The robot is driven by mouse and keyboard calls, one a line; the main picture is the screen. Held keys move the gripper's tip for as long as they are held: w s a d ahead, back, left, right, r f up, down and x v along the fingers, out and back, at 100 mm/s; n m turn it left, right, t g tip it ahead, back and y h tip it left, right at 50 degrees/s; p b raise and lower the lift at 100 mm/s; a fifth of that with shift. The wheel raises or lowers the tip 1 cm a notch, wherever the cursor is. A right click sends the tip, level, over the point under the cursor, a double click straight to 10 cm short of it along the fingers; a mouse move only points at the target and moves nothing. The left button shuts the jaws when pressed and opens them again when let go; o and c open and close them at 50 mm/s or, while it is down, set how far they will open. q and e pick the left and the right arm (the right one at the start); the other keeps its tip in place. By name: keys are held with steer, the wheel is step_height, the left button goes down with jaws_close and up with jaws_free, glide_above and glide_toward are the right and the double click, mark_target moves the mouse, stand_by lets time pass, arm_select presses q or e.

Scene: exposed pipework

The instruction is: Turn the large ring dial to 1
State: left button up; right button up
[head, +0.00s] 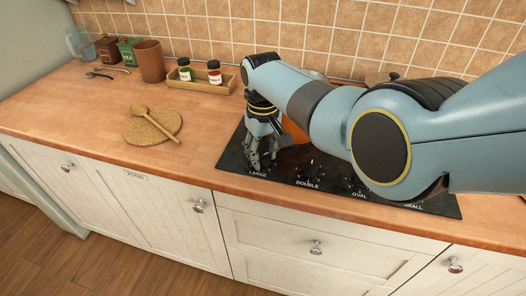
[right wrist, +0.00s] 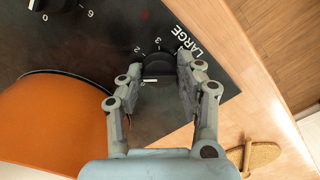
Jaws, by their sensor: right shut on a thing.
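The large ring dial (right wrist: 157,68) is a dark round knob beside the white word LARGE on the black hob (right wrist: 105,45). Small white numerals, among them 2 and 3, show around it. A short white mark shows at its near edge; I cannot tell for sure which numeral it faces. My right gripper (right wrist: 155,82) has one finger on each side of the dial and is shut on it. In the head view my right gripper (head: 262,157) points down at the hob's front left corner, above LARGE, and hides the dial. My left gripper is out of view.
An orange pan (right wrist: 45,125) stands on the hob close to my right gripper. A cork mat (head: 153,127) with a wooden spoon lies on the wooden counter to the left. A tray (head: 208,86) with two jars stands behind. The counter between mat and hob is clear.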

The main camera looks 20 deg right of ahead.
mark_target(263, 155)
steer(key=shift+w, duration=0.1)
steer(key=o, duration=1.1)
steer(key=shift+o, duration=0.2)
steer(key=shift+r, duration=0.1)
step_height(263, 155, up, 12)
